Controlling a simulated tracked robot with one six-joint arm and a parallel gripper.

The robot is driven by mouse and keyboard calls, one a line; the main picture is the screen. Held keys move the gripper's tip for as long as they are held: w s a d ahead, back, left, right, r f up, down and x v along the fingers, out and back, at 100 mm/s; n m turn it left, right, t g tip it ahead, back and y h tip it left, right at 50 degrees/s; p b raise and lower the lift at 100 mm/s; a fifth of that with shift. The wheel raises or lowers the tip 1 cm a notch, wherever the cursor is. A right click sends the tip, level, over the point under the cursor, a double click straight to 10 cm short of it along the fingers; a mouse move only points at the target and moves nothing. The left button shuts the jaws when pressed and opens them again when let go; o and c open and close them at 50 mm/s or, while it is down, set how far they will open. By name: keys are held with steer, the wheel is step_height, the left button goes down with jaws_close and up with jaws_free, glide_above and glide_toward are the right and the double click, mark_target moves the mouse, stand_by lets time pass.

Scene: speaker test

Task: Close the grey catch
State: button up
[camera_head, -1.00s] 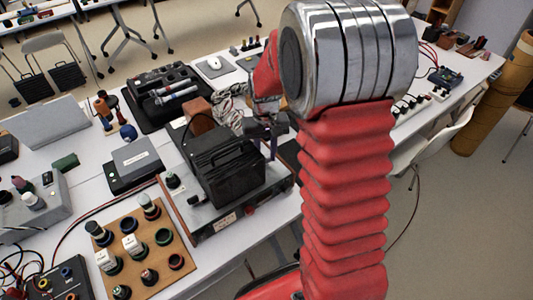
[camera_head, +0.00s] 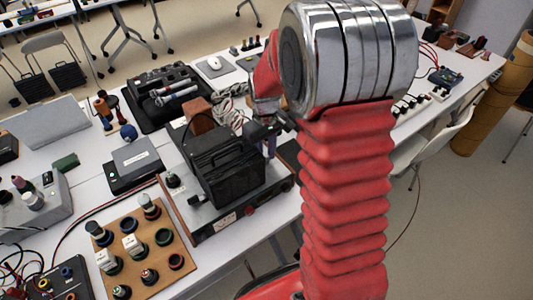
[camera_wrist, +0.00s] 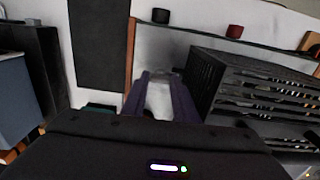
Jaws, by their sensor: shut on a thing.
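A black slatted speaker box (camera_head: 225,172) stands in a grey test fixture (camera_head: 215,226) on the white table. It also fills the right of the wrist view (camera_wrist: 262,95). My gripper (camera_head: 264,138) is at the far right side of the box, partly hidden by my arm in the head view. In the wrist view my two dark purple fingers (camera_wrist: 160,84) are beside the box, over the fixture's grey plate. They are shut on a small pale grey piece, which looks like the grey catch (camera_wrist: 160,100). Its exact shape and position are hard to make out.
A wooden board with several jacks (camera_head: 140,245) lies at the front left. A grey-topped box (camera_head: 134,164) stands left of the fixture. A black tray with tools (camera_head: 165,92) and tangled white cables (camera_head: 232,108) lie behind.

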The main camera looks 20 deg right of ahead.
steer(key=shift+w, duration=0.1)
steer(key=o, duration=1.1)
steer(key=shift+c, duration=0.2)
steer(key=shift+r, duration=4)
